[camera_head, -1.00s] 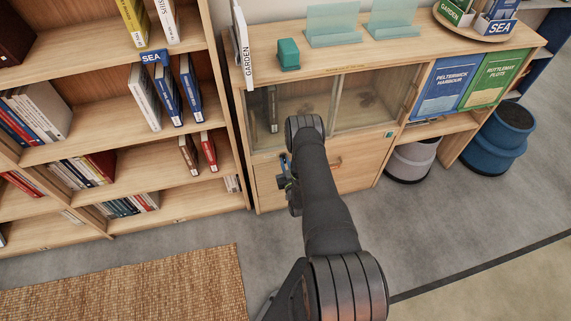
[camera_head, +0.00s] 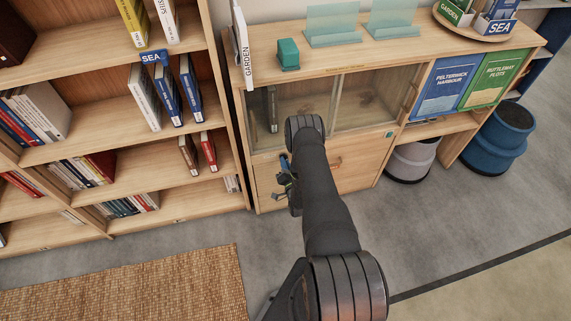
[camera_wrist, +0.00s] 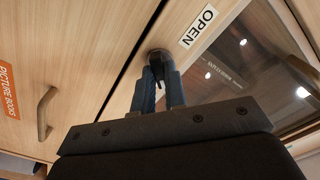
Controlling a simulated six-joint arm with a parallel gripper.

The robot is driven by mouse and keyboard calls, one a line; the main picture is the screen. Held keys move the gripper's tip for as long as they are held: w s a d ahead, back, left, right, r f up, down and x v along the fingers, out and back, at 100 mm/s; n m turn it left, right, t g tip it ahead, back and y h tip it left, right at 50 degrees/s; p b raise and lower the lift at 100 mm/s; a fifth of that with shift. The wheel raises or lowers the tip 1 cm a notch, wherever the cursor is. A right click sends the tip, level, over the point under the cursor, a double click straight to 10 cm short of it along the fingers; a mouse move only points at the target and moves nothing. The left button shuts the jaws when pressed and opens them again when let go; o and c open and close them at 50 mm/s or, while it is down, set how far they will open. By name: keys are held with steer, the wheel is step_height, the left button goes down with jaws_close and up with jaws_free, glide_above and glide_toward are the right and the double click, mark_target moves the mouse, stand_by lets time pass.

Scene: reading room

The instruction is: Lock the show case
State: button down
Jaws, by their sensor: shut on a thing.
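The show case (camera_head: 352,108) is the glass-fronted part of the low wooden cabinet. Two glass panes meet at a pale upright near its middle. In the wrist view its dark glass (camera_wrist: 262,82) lies at the right, beside a white label reading OPEN (camera_wrist: 198,26). A dark round knob (camera_wrist: 157,56) sits on the wood just left of that label, by a dark seam. My gripper (camera_wrist: 165,84) has its two blue fingers closed around the knob, partly hiding it. In the head view my gripper (camera_head: 285,172) is in front of the cabinet, partly behind my arm.
A wooden panel with a curved handle (camera_wrist: 44,112) and an orange PICTURE BOOKS label (camera_wrist: 7,90) lies left of the knob. A teal box (camera_head: 288,54) stands on the cabinet top. A bookshelf (camera_head: 175,98) stands close at left; stools (camera_head: 497,138) stand at right.

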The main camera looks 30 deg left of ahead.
steer(key=shift+m, duration=0.5)
steer(key=c, duration=1.5)
jaws_free()
steer(key=shift+o, duration=0.2)
steer(key=shift+d, duration=0.1)
steer(key=v, duration=1.7)
steer(key=shift+s, duration=0.2)
steer(key=shift+w+r, duration=0.1)
steer(key=x, duration=1.7)
steer(key=shift+w, duration=0.1)
